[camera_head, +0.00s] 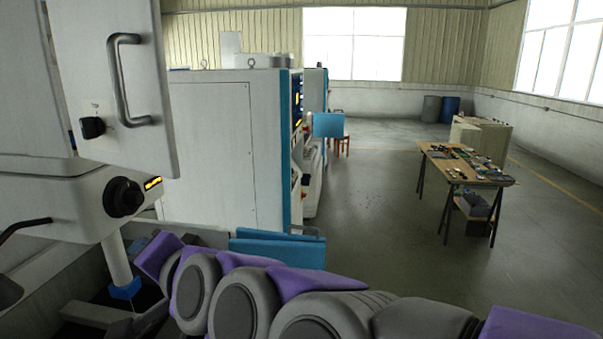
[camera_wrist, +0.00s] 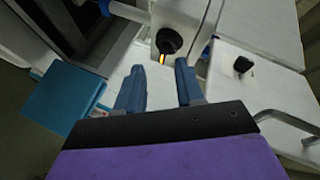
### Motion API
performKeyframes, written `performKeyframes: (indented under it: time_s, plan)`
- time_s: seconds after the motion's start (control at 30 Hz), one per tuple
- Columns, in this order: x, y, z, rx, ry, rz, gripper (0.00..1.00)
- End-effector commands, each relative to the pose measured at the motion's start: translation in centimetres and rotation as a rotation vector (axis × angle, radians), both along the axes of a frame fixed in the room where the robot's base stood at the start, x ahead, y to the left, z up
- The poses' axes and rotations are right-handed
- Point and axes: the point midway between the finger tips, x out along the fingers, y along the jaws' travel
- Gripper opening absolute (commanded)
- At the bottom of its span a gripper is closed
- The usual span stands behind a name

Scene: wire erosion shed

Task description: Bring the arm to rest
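My gripper (camera_wrist: 158,88) shows in the wrist view with its two blue-grey fingers apart and nothing between them. It faces a pale machine head with a round black knob (camera_wrist: 169,41). In the head view my purple and grey arm stretches across the bottom, from the machine at left to the right edge. The gripper itself is hard to make out there. The same black knob (camera_head: 123,197) sits on the machine head at left, above a pale column with a blue collar (camera_head: 125,289).
A white machine door with a metal handle (camera_head: 129,80) hangs at upper left. A blue panel (camera_head: 278,247) stands just behind my arm. A white cabinet (camera_head: 222,150) fills the middle left. A cluttered workbench (camera_head: 463,165) is at right. Open floor (camera_head: 380,230) lies between.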

Motion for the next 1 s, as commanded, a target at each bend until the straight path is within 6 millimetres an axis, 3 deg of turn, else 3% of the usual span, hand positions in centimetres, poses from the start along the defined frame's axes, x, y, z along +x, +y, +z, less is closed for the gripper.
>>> performKeyframes:
  time_s: [0.03,0.1,0.27,0.37,0.5,0.7,0.83,1.0]
  plan:
    - [0.2,-2.2,-3.4,-0.097,0.014,0.000,0.37]
    - [-0.2,-4.9,-7.3,-0.232,0.039,0.013,0.37]
    - [-2.1,-12.0,-15.6,-0.511,0.133,0.052,0.37]
    - [-4.0,-16.6,-20.3,-0.662,0.220,0.080,0.37]
    - [-8.1,-23.3,-26.0,-0.845,0.377,0.129,0.37]
    - [-15.7,-31.3,-31.5,-1.016,0.636,0.214,0.37]
    - [-19.7,-34.1,-33.1,-1.059,0.764,0.262,0.37]
    - [-21.9,-35.4,-33.5,-1.076,0.832,0.290,0.37]
